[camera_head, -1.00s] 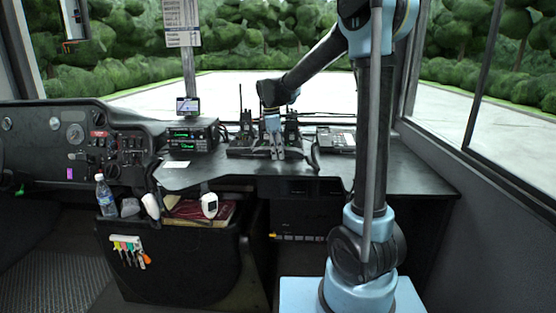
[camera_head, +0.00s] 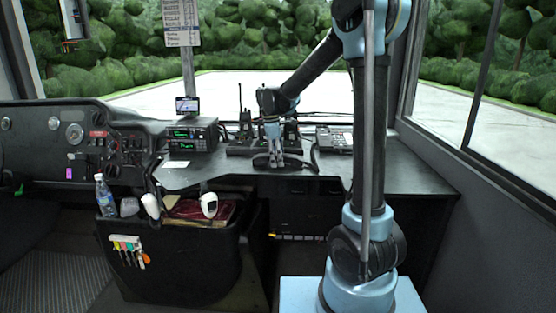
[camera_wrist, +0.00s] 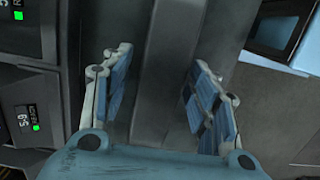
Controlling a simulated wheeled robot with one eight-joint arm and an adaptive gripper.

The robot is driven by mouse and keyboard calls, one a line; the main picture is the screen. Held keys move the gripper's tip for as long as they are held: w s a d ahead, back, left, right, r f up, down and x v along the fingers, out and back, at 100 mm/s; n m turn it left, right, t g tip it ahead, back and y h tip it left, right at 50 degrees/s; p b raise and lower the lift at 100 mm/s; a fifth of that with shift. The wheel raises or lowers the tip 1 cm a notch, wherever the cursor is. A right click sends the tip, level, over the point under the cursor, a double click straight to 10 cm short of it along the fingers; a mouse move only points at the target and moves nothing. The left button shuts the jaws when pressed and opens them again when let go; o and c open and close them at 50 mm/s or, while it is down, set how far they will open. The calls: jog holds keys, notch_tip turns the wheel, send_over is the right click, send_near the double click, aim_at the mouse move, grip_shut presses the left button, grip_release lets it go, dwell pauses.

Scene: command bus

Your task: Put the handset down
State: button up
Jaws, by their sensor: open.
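My gripper (camera_head: 274,162) is low over the dark desk in the head view, beside the radio equipment. In the wrist view its two blue-padded fingers (camera_wrist: 160,64) are apart. A long dark grey bar, apparently the handset (camera_wrist: 165,80), runs between them, with gaps at its sides. In the head view a small black shape that looks like the handset (camera_head: 262,162) lies at desk level around the fingertips, partly hidden by them. I cannot tell if the fingers touch it.
A radio unit with green displays (camera_head: 192,134) stands to the left, and a keypad device (camera_head: 335,138) to the right, with a black cable near it. A white paper (camera_head: 175,164) lies at left. The desk (camera_head: 400,173) is clear at right.

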notch_tip(320, 180, up, 12)
jog(key=a, duration=0.2)
jog(key=s+d+m, duration=0.4)
jog(key=s+d, duration=0.3)
jog(key=d, duration=0.2)
jog(key=s+d+f+m+t, duration=0.1)
jog(key=s+d+f+m, duration=0.5)
jog(key=s+f, duration=0.3)
jog(key=s+d+f+m+t+y, duration=0.1)
jog(key=s+d+f+m, duration=0.6)
jog(key=s, duration=0.8)
notch_tip(320, 180, down, 3)
jog(key=shift+s+d+f+y, duration=0.1)
jog(key=shift+s+d+y, duration=0.25)
jog(key=shift+d, duration=0.55)
